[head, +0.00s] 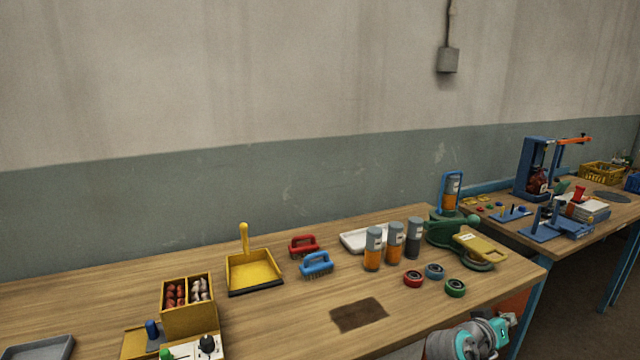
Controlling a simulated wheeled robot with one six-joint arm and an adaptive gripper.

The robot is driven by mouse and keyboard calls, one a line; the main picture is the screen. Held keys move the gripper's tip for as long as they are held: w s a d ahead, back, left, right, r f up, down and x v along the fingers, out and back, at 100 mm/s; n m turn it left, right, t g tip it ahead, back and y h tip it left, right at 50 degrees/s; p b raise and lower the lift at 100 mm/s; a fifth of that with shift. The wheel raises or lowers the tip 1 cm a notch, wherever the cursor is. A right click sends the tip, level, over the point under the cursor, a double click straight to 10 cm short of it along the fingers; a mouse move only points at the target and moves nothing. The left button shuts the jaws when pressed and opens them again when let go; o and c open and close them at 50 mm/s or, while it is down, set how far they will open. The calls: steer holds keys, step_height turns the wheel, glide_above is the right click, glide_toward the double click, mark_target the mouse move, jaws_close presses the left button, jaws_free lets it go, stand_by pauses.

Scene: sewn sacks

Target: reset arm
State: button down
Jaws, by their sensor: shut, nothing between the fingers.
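Part of my own arm shows at the bottom edge in the head view, right of centre, as grey rounded links with teal caps. It is in front of the near edge of the wooden bench (390,322). The fingers of my gripper cannot be made out in this view.
The bench holds a yellow dustpan (254,271), a red brush (304,246), a blue brush (317,264), several jars (373,250), several small wheels (413,279), a white tray (355,241) and a yellow box (188,318). A dark patch (359,314) lies bare. A second bench (560,252) stands right.

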steer(key=s+a+f+n+t+y, duration=0.2)
steer(key=s+a+f+n+y, duration=0.1)
steer(key=s+a+f, duration=0.55)
steer(key=s+a+f+n+t+y, duration=0.3)
steer(key=s+a+f, duration=0.25)
steer(key=f, duration=0.55)
steer(key=s+a+f+n+t+y, duration=0.15)
steer(key=s+a, duration=0.25)
steer(key=s, duration=0.4)
steer(key=s+a+f+m+y, duration=0.1)
steer(key=s+a+f+y, duration=0.2)
steer(key=s, duration=0.5)
steer(key=s+a+r+y, duration=0.1)
steer(key=s+a+r, duration=0.2)
steer(key=s+r, duration=0.3)
steer(key=s+a+r+m+t+y, duration=0.1)
steer(key=s+r, duration=0.6)
steer(key=s, duration=0.7)
steer(key=shift+s+a+r+y, duration=0.2)
steer(key=shift+a+y, duration=0.35)
steer(key=shift+a, duration=0.55)
